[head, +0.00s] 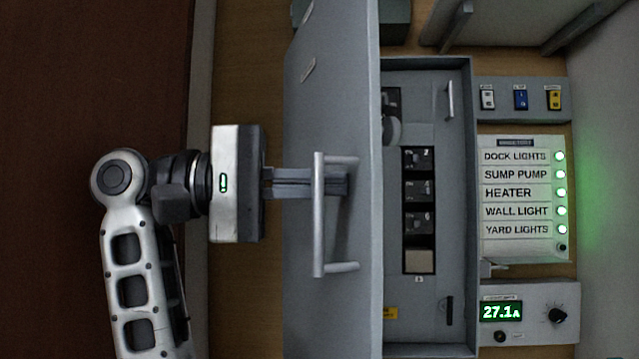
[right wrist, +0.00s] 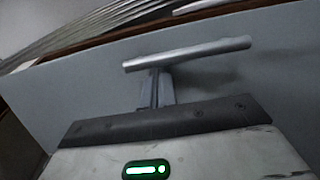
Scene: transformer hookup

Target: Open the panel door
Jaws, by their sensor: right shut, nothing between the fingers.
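The grey panel door (head: 345,90) stands swung open to the left of the panel box (head: 445,200), whose inside shows. A silver bar handle (head: 319,240) is on the door, and it also shows in the right wrist view (right wrist: 190,54). My right gripper (head: 340,183) is shut, with nothing between its fingers. Its fingers reach behind the handle bar, between its two posts, close to the door face. I cannot tell whether they touch the bar or door. In the right wrist view the fingers (right wrist: 158,90) meet the bar's line, with their tips hidden. My left gripper is not in view.
Inside the box is a column of black breakers (head: 418,190). To its right are a switch strip (head: 505,88), a labelled board (head: 520,190) with green lamps, and a meter box (head: 540,330) reading 27.1A. Open floor (head: 90,70) lies at the far left.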

